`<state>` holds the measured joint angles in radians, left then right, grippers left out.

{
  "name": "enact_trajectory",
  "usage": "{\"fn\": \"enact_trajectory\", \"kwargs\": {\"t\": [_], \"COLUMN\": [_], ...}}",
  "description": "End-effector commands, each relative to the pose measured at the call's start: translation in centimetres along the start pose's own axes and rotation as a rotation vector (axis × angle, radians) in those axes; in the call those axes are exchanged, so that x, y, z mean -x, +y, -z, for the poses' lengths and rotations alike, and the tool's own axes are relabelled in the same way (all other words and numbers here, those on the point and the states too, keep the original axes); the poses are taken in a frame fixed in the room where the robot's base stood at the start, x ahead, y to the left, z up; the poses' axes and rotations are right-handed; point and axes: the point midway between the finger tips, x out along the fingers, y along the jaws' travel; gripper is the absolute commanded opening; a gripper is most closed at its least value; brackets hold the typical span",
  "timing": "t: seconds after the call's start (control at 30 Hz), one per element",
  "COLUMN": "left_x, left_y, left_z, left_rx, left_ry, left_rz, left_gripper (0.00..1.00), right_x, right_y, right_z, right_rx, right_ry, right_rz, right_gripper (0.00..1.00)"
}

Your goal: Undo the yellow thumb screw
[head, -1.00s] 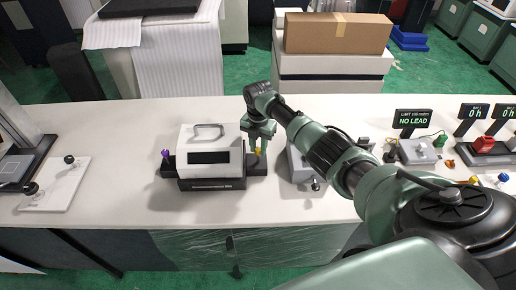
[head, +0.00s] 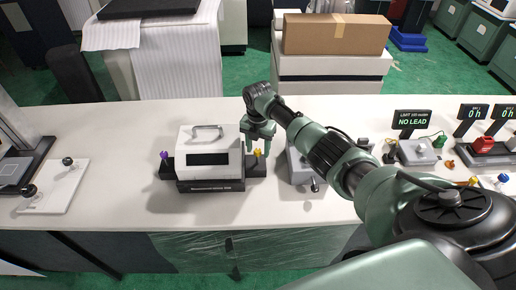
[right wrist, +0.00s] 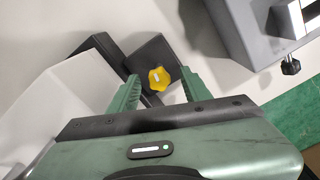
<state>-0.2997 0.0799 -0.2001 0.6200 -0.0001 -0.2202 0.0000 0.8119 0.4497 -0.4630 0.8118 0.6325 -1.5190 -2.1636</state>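The yellow thumb screw (head: 257,153) stands on the dark right-hand end of the base of a white machine (head: 207,142) with a handle on top. In the right wrist view the yellow screw head (right wrist: 159,79) shows from above, on a dark block. My right gripper (head: 257,148) is over that end of the base, with its fingers apart. In the right wrist view the two green fingers of my right gripper (right wrist: 160,77) are on either side of the screw head, with visible gaps. My left gripper is not in view.
A purple screw (head: 164,155) stands on the base's left end. A grey device (head: 304,167) with a black knob sits close to the right. A white plate (head: 54,186) with black knobs lies at left. The table (head: 111,150) is clear between the plate and machine.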

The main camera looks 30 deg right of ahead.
Motion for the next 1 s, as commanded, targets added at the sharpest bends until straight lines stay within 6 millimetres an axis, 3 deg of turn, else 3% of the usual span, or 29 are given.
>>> {"fn": "enact_trajectory", "kwargs": {"t": [0.17,0.6,1.0], "left_x": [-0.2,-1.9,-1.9], "left_y": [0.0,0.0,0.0], "left_z": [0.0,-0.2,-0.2], "left_rx": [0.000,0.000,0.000], "left_ry": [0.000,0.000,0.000], "left_rz": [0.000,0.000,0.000], "left_gripper": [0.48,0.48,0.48], "right_x": [0.8,7.2,7.8], "right_y": [0.1,0.0,-0.1], "right_z": [-0.1,-0.1,-0.1], "right_rx": [0.001,0.000,-0.001], "right_ry": [-0.001,-0.001,0.001], "right_rz": [-0.004,-0.002,0.000], "right_gripper": [0.48,0.48,0.48]}}
